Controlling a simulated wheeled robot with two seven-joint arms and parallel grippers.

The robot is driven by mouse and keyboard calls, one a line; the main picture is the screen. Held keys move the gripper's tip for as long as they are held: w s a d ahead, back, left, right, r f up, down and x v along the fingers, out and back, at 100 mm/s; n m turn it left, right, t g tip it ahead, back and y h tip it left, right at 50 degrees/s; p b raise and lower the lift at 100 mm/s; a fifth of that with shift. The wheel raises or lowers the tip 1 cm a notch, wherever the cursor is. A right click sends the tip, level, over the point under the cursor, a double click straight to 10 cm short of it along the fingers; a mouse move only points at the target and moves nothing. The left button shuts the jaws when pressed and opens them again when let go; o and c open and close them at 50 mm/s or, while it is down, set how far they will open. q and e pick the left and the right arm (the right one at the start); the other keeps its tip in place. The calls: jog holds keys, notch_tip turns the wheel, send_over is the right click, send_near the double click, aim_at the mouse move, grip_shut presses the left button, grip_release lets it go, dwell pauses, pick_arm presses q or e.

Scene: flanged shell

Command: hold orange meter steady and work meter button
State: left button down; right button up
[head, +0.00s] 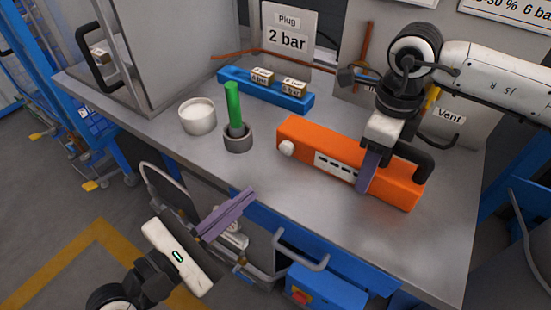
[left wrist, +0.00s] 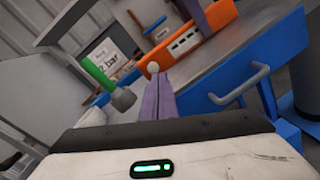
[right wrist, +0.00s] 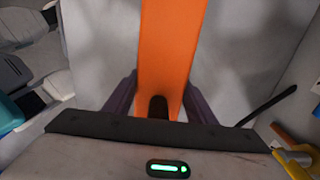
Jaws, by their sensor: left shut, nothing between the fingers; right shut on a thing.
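The orange meter (head: 305,137) stands on the grey bench, with a white round button (head: 286,148) on its left end and pale labels on its front. My right gripper (head: 368,172) is shut across the meter's body near its dark handle (head: 412,160). In the right wrist view, its purple fingers lie on both sides of the orange body (right wrist: 172,45). My left gripper (head: 250,193) is shut and empty, in front of the bench edge and apart from the meter. In the left wrist view, the button (left wrist: 152,67) shows just beyond the left fingertips (left wrist: 158,80).
A grey cup with a green stick (head: 234,105) and a white pot (head: 197,116) stand left of the meter. A blue block with small labelled cards (head: 265,90) lies behind. Bare bench lies in front of the meter.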

aim_at(285, 150)
pick_arm(q)
jog(key=n, duration=0.2)
jog(key=s+a+n+t+y, duration=0.1)
jog(key=n, duration=0.1)
jog(key=f+n, duration=0.1)
jog(key=n, duration=0.2)
jog(key=shift+s+a+f+t+y, duration=0.1)
jog(key=shift+s+a+t+y, duration=0.05)
jog(key=shift+a+t+y, duration=0.25)
jog(key=x, duration=1.4)
jog(key=shift+d, duration=0.1)
